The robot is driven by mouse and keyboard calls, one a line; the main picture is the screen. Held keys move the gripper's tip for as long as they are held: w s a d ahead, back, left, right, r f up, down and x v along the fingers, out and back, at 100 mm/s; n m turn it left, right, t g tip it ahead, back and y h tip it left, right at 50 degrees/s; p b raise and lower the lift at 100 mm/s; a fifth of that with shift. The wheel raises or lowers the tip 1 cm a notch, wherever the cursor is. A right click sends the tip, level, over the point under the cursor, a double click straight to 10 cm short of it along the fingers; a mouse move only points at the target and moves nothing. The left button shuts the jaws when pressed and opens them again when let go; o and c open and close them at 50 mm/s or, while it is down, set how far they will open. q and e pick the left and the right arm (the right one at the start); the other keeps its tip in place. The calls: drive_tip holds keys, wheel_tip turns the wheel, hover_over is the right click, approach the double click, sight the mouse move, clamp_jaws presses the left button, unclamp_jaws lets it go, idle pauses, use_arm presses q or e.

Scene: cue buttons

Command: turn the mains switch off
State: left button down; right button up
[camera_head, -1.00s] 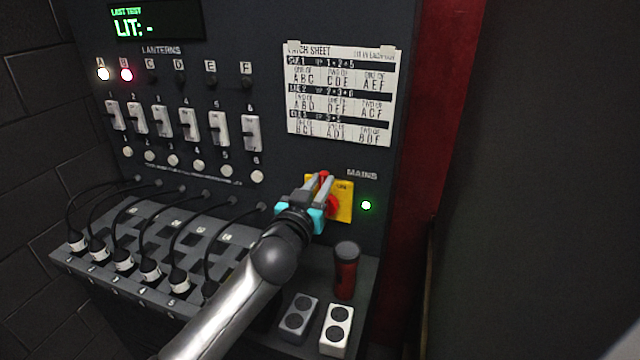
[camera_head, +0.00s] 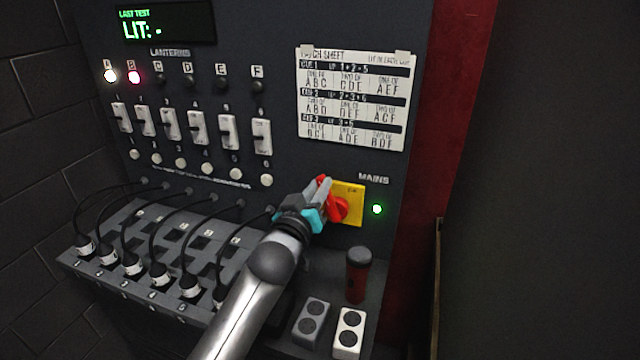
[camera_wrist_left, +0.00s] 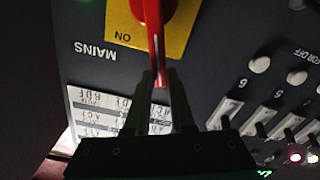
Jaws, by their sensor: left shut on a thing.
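The mains switch is a red rotary handle (camera_head: 338,208) on a yellow plate (camera_head: 356,214), under the word MAINS. A green lamp (camera_head: 377,209) beside it is lit. My left gripper (camera_head: 322,190) is at the switch, its fingers shut on the red handle. In the left wrist view the handle (camera_wrist_left: 153,25) runs down between the fingers (camera_wrist_left: 158,85), and the plate (camera_wrist_left: 122,37) reads ON. The turned angle of the handle is partly hidden by the gripper in the head view. My right gripper is not in view.
Lanterns A (camera_head: 110,76) and B (camera_head: 134,77) are lit. Several faders (camera_head: 197,128) and a patch sheet (camera_head: 354,100) are on the panel.

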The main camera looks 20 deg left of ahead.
use_arm(q)
drive_tip(key=a+f+n, duration=0.5)
drive_tip(key=f+n, duration=0.2)
drive_tip(key=n, duration=0.6)
drive_tip(key=shift+a+f+n+b, duration=0.15)
drive_tip(key=shift+f+n+b, duration=0.2)
drive_tip(key=shift+n, duration=0.05)
idle(0.3)
drive_tip(key=c, duration=0.8)
unclamp_jaws()
drive_tip(key=shift+w, duration=0.1)
drive_tip(key=shift+o, duration=0.2)
drive_tip(key=s, duration=1.3)
drive_tip(key=shift+s+a, duration=0.2)
drive_tip(key=shift+s, duration=0.95)
